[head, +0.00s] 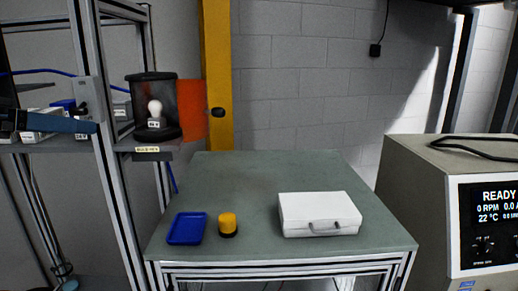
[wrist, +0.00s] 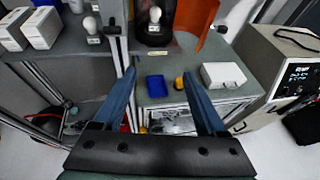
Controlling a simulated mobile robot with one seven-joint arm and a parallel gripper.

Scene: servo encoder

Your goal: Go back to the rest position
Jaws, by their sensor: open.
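My gripper (wrist: 159,76) is open and empty in the wrist view, its two blue fingers spread wide. The grey-green table lies beyond the fingertips. In the head view, part of my gripper (head: 62,122) shows at the left edge, in front of the shelf and left of the table. The table (head: 265,180) carries a blue tray (head: 187,228), a yellow cylinder with a black base (head: 228,223) and a closed white case (head: 318,213). The gripper touches none of these.
A metal-framed shelf (head: 107,140) stands left of the table and holds a white bulb (head: 155,108) in a dark housing. White boxes (wrist: 41,27) sit on the shelf. A machine (head: 440,170) with a lit READY display stands right of the table. The table's back is clear.

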